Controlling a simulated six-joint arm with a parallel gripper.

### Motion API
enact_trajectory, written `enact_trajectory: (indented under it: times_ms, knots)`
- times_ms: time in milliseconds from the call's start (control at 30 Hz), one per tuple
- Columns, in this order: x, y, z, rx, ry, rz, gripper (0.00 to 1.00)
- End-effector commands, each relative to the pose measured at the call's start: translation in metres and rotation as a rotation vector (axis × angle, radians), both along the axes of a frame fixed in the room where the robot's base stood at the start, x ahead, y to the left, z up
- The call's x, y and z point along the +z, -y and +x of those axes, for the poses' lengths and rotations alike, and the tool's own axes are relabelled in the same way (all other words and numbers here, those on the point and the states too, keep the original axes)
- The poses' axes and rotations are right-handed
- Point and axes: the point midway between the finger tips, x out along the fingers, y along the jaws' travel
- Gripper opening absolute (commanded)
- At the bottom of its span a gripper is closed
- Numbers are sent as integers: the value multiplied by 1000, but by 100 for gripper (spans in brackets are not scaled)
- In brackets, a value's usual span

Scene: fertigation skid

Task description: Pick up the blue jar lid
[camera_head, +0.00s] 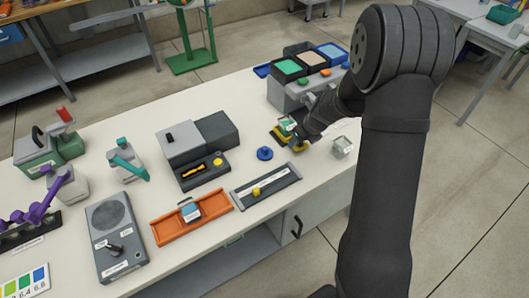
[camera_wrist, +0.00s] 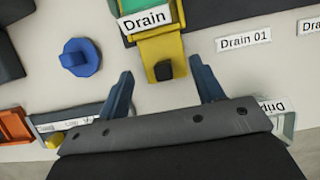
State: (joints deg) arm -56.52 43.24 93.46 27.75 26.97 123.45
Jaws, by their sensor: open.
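The blue jar lid (camera_head: 264,153) lies on the pale bench, a round disc with a raised knob on top. In the wrist view the lid (camera_wrist: 80,57) is at the upper left, outside and left of my fingers. My gripper (camera_wrist: 162,78) is open, with its two blue-grey fingers apart and nothing held between them. A yellow part labelled "Drain" (camera_wrist: 160,45) with a black knob shows just beyond the fingertips. In the head view my gripper is to the right of the lid, and its fingertips are hard to make out.
A grey slide tray with a yellow knob (camera_head: 256,191) lies in front of the lid. A grey box unit (camera_head: 181,143) stands to its left. Colored bins (camera_head: 289,68) stand behind, and a small pale container (camera_head: 342,146) is at the right. Bench around the lid is bare.

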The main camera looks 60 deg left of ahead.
Motion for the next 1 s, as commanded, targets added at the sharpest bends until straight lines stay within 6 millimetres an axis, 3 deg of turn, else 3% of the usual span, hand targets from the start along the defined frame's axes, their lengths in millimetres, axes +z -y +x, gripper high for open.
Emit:
enact_trajectory:
  times_ms: [100,367,467,600,1000]
  knots:
    - [0,0,0,0,0,0,78]
    - [2,-1,1,9,5,2,78]
    - [12,-6,6,73,37,11,78]
    - [34,-20,8,299,128,17,78]
    - [67,-42,-38,1222,373,-40,78]
